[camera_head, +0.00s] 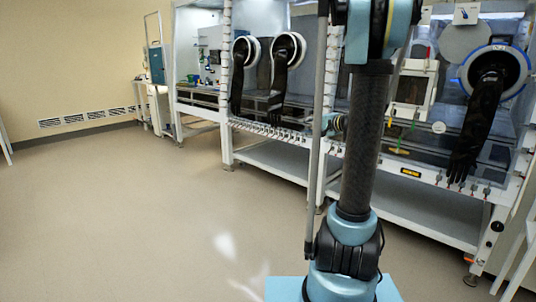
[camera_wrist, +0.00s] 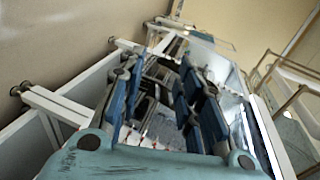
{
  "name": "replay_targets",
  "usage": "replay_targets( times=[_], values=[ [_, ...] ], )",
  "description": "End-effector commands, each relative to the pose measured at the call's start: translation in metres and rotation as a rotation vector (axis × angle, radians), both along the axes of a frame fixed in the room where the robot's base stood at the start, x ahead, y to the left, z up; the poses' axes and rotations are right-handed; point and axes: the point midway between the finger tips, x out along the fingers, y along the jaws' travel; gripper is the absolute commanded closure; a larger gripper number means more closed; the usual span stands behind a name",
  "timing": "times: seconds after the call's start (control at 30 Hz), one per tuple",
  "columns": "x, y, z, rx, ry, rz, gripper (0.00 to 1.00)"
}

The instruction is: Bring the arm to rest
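My arm stands upright right of centre in the head view, its blue-grey joints and dark tube in front of the glovebox row. My gripper (camera_wrist: 160,78) shows in the wrist view with its two blue-padded fingers well apart. Nothing is held between them. The glovebox row lies beyond the fingers, tilted in that view. In the head view my gripper is mostly hidden behind the arm or out of sight.
Gloveboxes (camera_head: 405,165) with black gloves (camera_head: 478,125) line the right and back on white frames. Another pair of gloves (camera_head: 283,75) hangs left of my arm. A blue cabinet (camera_head: 157,65) stands at the back left. The floor (camera_head: 120,210) at left is clear.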

Motion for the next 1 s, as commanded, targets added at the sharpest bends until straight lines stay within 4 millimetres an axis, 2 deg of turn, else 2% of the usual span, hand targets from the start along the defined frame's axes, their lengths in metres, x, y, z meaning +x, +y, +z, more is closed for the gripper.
replay_targets(
  times=[0.03,0.2,0.5,0.77,1.0],
  values=[
    [-0.016,0.011,-0.004,-0.043,0.014,0.025,0.68],
    [-0.066,0.037,-0.021,-0.194,0.062,0.103,0.68],
    [-0.158,0.061,-0.061,-0.46,0.145,0.24,0.68],
    [-0.239,0.06,-0.099,-0.692,0.217,0.351,0.68],
    [-0.309,0.042,-0.136,-0.906,0.285,0.448,0.68]
  ],
)
